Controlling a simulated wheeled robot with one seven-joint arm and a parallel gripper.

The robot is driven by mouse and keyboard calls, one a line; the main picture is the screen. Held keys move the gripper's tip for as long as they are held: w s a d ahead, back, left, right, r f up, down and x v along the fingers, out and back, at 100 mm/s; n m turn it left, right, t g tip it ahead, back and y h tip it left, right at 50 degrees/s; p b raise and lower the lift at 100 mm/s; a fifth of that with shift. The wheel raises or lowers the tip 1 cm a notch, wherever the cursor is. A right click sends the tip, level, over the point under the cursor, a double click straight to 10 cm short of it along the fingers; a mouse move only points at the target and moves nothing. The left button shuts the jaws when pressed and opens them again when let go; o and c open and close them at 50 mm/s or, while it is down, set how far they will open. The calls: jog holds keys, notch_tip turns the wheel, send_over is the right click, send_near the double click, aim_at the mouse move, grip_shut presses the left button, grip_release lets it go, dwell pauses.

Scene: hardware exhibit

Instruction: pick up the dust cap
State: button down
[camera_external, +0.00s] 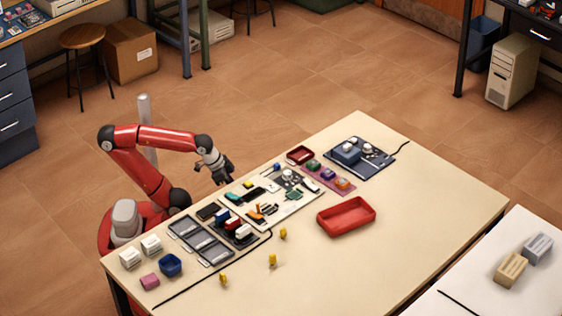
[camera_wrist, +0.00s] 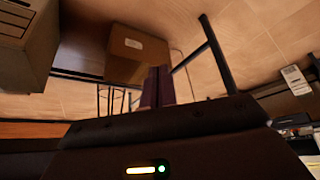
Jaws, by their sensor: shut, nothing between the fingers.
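My gripper (camera_external: 226,176) hangs in the air near the table's far left edge, beside the white board of parts. In the wrist view its two dark fingers (camera_wrist: 157,87) are together with nothing between them. I cannot single out the dust cap: the small parts on the table are too small to tell apart in the external view. The wrist view faces the floor and furniture away from the table, and no dust cap shows there.
A white board (camera_external: 283,212) with several small parts lies near my arm. Grey trays (camera_external: 205,243), a red tray (camera_external: 346,216), a blue bin (camera_external: 171,264) and a dark mat (camera_external: 372,165) also stand on the table (camera_external: 400,240). Its right part is clear.

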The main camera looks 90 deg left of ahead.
jog(key=c, duration=1.2)
grip_release()
jog(key=shift+c, duration=0.2)
